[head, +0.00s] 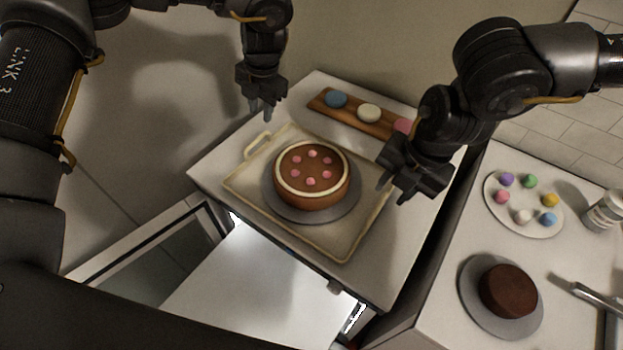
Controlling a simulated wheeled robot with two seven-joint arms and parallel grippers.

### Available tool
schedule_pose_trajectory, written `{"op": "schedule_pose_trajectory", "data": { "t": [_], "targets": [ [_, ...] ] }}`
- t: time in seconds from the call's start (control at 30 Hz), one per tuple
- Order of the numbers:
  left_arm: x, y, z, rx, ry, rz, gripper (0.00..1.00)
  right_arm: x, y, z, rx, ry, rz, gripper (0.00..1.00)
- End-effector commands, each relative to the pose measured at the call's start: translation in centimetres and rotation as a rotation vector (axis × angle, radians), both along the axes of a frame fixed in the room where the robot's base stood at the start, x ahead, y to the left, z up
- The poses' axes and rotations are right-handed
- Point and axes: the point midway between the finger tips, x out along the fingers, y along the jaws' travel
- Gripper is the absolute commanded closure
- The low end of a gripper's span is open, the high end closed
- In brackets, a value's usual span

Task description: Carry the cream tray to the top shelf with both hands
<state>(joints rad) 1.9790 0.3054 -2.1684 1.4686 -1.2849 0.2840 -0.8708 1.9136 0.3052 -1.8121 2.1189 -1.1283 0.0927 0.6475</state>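The cream tray (343,246) lies flat on a white-topped counter (213,172). A round brown cake (311,178) with a cream ring and pink dots stands on a grey disc (351,211) on the tray. The tray's left handle (258,145) shows; its right handle is not visible, and my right gripper covers that side. My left gripper (261,113) is empty, above and behind the left handle, fingers slightly apart. My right gripper (391,193) is empty at the tray's right edge, fingers apart; contact is unclear. I cannot identify a top shelf.
A wooden board (348,115) with coloured round pieces lies behind the tray. A right-hand counter holds a plate of coloured balls (523,218), a chocolate cake (508,291) on a grey disc, a jar (606,211) and a metal utensil (597,298). A bright white surface (255,285) lies below in front.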

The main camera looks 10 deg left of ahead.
Motion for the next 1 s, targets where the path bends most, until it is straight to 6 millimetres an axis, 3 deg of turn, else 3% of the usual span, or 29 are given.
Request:
{"op": "schedule_pose_trajectory", "data": {
  "t": [0.27,0.7,1.0],
  "targets": [
    [0.0,0.3,-1.2,-0.002,0.003,0.001,0.70,0.1,0.4,-1.2,0.001,0.003,0.002,0.68],
    [0.4,1.7,-8.2,-0.002,0.002,0.003,0.70,0.6,1.7,-8.2,0.000,0.001,0.004,0.68],
    [0.7,2.1,-10.5,-0.002,0.000,0.004,0.70,0.9,2.2,-10.5,0.003,0.000,0.004,0.68]
  ]
}}
